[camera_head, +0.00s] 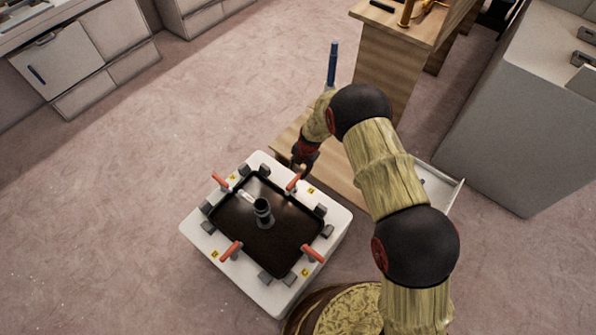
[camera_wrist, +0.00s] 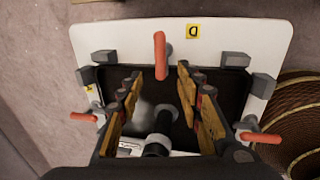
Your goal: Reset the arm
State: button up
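My arm reaches down from the right side of the head view, bent at the elbow. My gripper (camera_head: 304,168) is over the far right edge of a white board with a black tray. In the wrist view my gripper (camera_wrist: 160,76) has its two wooden-looking fingers spread wide, with nothing held between them. The black tray (camera_head: 240,232) lies on the white board (camera_head: 329,241). A dark upright cylinder (camera_head: 263,213) stands in the tray, apart from my gripper. It also shows in the wrist view (camera_wrist: 157,146), low between the fingers.
Several orange-handled clamps (camera_head: 231,250) and grey blocks surround the tray. A wooden bench (camera_head: 388,66) stands behind my arm, with an open drawer (camera_head: 436,190) beside it. A grey cabinet (camera_head: 525,120) is at the right. Carpet (camera_head: 130,170) is clear at the left.

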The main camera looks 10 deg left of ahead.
dwell(0.7)
jog(key=s+d+r+m+g+h, duration=0.1)
jog(key=s+d+r+m+g, duration=0.2)
jog(key=s+m, duration=0.8)
jog(key=s+d+r+m+t+p, duration=0.2)
jog(key=s+d+r+m, duration=0.4)
jog(key=r, duration=1.2)
jog(key=s+d+r+m+t+p, duration=0.2)
jog(key=s+d+r+m, duration=0.4)
jog(key=r, duration=1.2)
jog(key=s+d+r+m+t+h+p, duration=0.1)
jog(key=s+d+r+m+t+p, duration=0.2)
jog(key=s+d+r+m, duration=0.4)
jog(key=s+d+r, duration=0.1)
jog(key=d+r, duration=0.1)
jog(key=r, duration=0.4)
jog(key=s+d+r, duration=0.1)
jog(key=d+r, duration=0.2)
jog(key=r, duration=0.3)
jog(key=shift+s+d+t, duration=0.25)
jog(key=shift+d+t, duration=0.05)
jog(key=shift+d, duration=0.05)
jog(key=shift+r, duration=0.1)
